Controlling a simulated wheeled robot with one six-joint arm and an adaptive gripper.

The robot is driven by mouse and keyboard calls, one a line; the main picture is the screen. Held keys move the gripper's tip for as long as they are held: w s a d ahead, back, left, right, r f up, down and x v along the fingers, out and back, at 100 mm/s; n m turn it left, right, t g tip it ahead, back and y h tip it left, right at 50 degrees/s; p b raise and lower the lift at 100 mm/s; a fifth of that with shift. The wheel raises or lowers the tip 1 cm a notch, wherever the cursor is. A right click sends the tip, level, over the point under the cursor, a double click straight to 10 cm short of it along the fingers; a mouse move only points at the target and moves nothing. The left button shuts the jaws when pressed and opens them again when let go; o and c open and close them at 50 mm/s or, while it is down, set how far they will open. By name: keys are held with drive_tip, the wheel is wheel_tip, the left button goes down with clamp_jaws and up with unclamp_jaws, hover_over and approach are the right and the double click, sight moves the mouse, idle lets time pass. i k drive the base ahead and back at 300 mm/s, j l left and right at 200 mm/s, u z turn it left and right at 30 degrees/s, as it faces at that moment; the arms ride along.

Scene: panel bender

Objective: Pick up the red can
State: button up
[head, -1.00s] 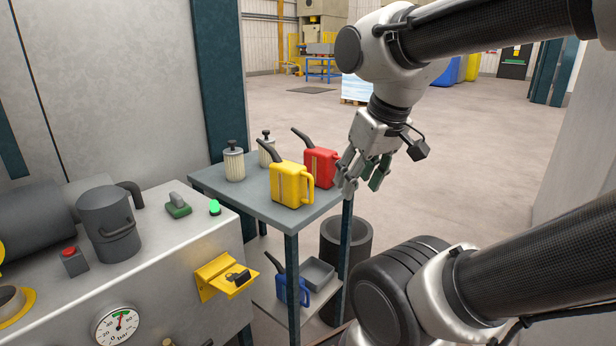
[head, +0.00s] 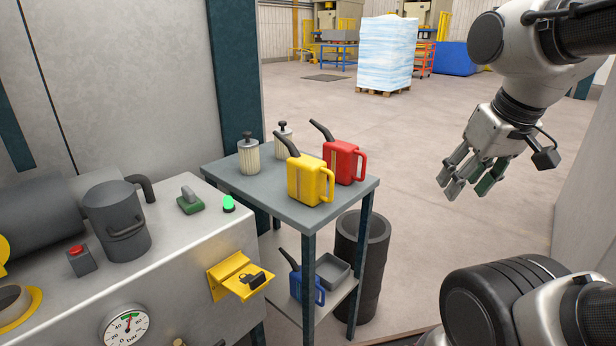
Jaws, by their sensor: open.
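The red can (head: 340,161) stands upright on the grey table (head: 262,193), near its far right corner. It has a black spout pointing up to the left and a handle on its right side. A yellow can (head: 306,181) stands in front of it to the left and covers part of its lower left. My gripper (head: 464,188) is open and empty, in the air to the right of the table. It is clear of the red can, with its fingers pointing down and to the left.
Two ribbed filters (head: 249,158) stand at the table's back left. A blue can (head: 308,288) and a grey tray (head: 333,270) are on the lower shelf. A dark bin (head: 372,280) stands right of the table. A machine bench (head: 180,262) lies left. Open floor is behind.

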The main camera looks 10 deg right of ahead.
sight(341, 157)
drive_tip(key=u, duration=2.35)
drive_tip(key=z, duration=2.45)
drive_tip(key=l+u, duration=0.25)
drive_tip(key=l, duration=0.4)
drive_tip(key=l+u, duration=0.25)
drive_tip(key=l, duration=0.35)
drive_tip(key=k+l+u, duration=0.25)
drive_tip(key=l, duration=0.35)
drive_tip(key=i, duration=0.1)
